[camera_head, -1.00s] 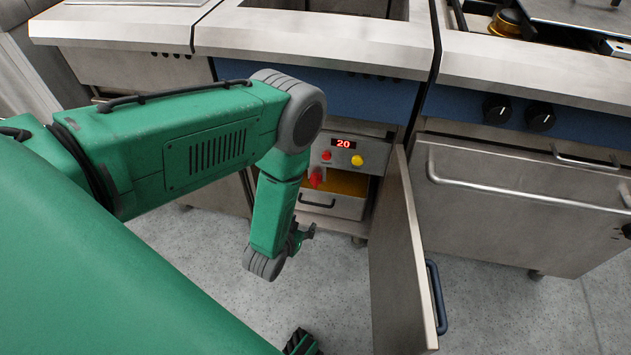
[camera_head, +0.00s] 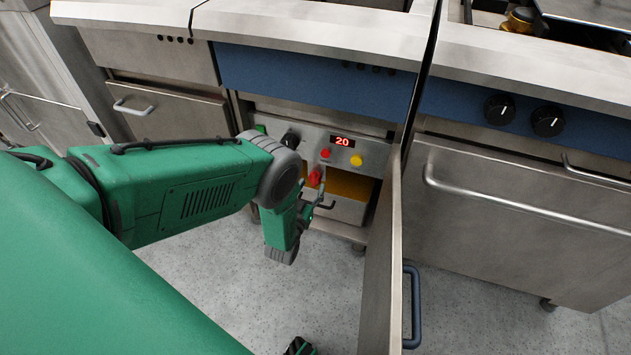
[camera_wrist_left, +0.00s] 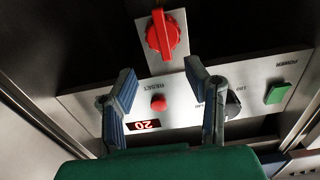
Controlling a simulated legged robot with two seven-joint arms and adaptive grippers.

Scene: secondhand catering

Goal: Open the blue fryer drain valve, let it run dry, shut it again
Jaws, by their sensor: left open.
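The blue-fronted fryer (camera_head: 300,78) stands in the middle of the head view with its cabinet open. Its red valve handle (camera_head: 315,178) is inside, below the control panel. In the left wrist view the red handle (camera_wrist_left: 162,36) is on a metal plate beyond the fingertips, its grip bar running roughly up and down the picture. My left gripper (camera_wrist_left: 160,78) is open and empty, pointing at the handle, with a gap between. In the head view my left gripper (camera_head: 318,201) is just below the handle.
A pan (camera_head: 345,208) sits under the valve. The open door (camera_head: 380,270) stands to the right. Floor is clear in front.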

